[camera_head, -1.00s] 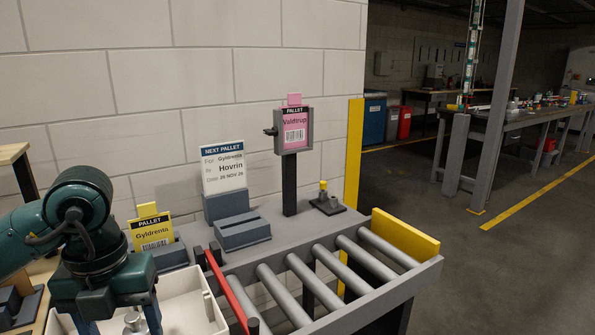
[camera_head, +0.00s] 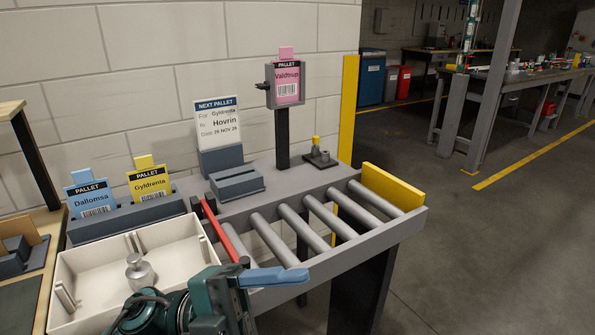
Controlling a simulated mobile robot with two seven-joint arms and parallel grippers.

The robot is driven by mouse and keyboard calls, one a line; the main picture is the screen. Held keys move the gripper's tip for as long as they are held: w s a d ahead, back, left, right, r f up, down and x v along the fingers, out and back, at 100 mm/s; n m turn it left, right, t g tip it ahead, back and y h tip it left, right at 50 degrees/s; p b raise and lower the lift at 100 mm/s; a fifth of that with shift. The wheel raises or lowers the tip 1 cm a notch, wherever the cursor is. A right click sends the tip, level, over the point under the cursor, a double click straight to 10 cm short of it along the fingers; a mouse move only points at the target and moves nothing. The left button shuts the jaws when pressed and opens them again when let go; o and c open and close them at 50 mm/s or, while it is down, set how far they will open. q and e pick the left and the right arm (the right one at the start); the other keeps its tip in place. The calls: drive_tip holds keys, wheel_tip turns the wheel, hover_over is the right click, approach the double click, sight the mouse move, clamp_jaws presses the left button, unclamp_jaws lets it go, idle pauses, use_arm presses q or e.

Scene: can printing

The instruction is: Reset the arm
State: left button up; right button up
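My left gripper (camera_head: 275,277) is low in the picture, in front of the white tray (camera_head: 90,273) and the near end of the rollers. Its arm enters from the bottom edge. One blue finger points to the right and the other finger is not clearly seen, so I cannot tell how far it is open. I see nothing held in it. My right gripper is out of view. A silver knobbed weight (camera_head: 140,271) stands in the tray, apart from the gripper.
A blue Dallomsa card (camera_head: 92,197) and a yellow Gyldrenta card (camera_head: 149,184) stand behind the tray. A pink card (camera_head: 287,88) is on a post. A red bar (camera_head: 231,240) borders the rollers (camera_head: 324,222); a yellow stop (camera_head: 392,187) closes their far end. Floor at right is clear.

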use_arm(q)
drive_tip(key=w+a+f+n+t+y, duration=0.3)
drive_tip(key=w+n+t, duration=0.1)
drive_tip(key=n+t, duration=0.6)
drive_tip(key=w+a+f+n+t+y, duration=0.2)
drive_tip(key=w+f+n+t, duration=0.2)
drive_tip(key=n+t, duration=0.65)
drive_tip(key=s+a+f+n+g+y+p, duration=0.2)
drive_tip(key=s+f+n+y, duration=0.1)
drive_tip(key=f, duration=0.4)
drive_tip(key=s+a+f+n+g+y+p, duration=0.2)
drive_tip(key=s+a+f+n+y, duration=0.1)
drive_tip(key=f+y, duration=0.2)
drive_tip(key=s+a+f+n+g+y+p, duration=0.1)
drive_tip(key=s+a+f+n+g+y, duration=0.1)
drive_tip(key=f, duration=0.7)
drive_tip(key=s+a+n+y, duration=0.1)
drive_tip(key=y, duration=0.1)
drive_tip(key=shift+s+a+f+n+y+p, duration=0.2)
drive_tip(key=shift+f+n+y+p, duration=0.1)
drive_tip(key=shift+f+n+p, duration=0.1)
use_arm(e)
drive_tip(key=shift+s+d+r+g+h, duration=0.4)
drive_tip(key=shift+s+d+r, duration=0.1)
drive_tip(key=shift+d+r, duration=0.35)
use_arm(q)
drive_tip(key=shift+w, duration=0.1)
drive_tip(key=shift+c, duration=0.3)
